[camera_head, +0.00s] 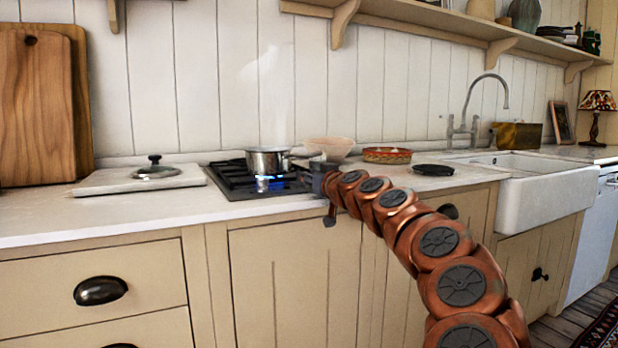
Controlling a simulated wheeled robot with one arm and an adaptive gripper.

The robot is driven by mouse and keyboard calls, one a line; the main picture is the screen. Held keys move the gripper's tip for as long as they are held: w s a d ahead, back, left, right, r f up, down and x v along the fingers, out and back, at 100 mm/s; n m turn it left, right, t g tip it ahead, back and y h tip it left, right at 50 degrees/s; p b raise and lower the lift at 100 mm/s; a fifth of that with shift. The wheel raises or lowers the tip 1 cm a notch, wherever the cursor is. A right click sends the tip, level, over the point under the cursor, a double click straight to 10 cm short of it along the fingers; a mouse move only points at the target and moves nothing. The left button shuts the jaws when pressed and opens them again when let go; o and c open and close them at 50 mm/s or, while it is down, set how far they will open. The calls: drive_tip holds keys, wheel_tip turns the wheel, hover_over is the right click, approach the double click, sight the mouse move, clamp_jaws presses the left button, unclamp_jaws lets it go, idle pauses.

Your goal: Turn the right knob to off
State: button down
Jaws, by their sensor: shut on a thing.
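The black gas hob (240,181) is set into the pale worktop. Blue flame (272,182) burns under a steel saucepan (268,160) on it, and steam rises above the pan. My gripper (318,172) is at the hob's right edge, just right of the flame. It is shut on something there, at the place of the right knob. The knob itself is hidden behind my gripper, so its angle cannot be seen.
A pale bowl (331,147) and a patterned red dish (387,155) stand behind my arm. A black round item (433,170) lies near the white sink (538,190). A lid (155,168) rests on a board left of the hob. The left worktop front is clear.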

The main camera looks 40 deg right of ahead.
drive_tip(key=shift+a+r+h, duration=0.1)
drive_tip(key=shift+h, duration=0.2)
drive_tip(key=shift+r+m+g+h+p, duration=0.1)
drive_tip(key=shift+m+g+h+p, duration=0.4)
drive_tip(key=shift+m+h+p, duration=0.3)
drive_tip(key=shift+w+a+r+m+g+h+p, duration=0.15)
drive_tip(key=shift+m+g+h+p, duration=0.35)
drive_tip(key=shift+p, duration=0.6)
drive_tip(key=shift+m+h+p, duration=0.3)
drive_tip(key=shift+h+p, duration=0.4)
drive_tip(key=shift+p, duration=0.2)
drive_tip(key=shift+w+r+m+g+h+p, duration=0.1)
drive_tip(key=shift+m+g+h+p, duration=0.25)
drive_tip(key=shift+p, duration=0.6)
drive_tip(key=shift+a+p, duration=0.1)
drive_tip(key=shift+p, duration=0.3)
drive_tip(key=shift+m+g+h+p, duration=0.25)
drive_tip(key=shift+h+p, duration=0.1)
drive_tip(key=shift+f+h+p, duration=0.3)
drive_tip(key=shift+f, duration=0.2)
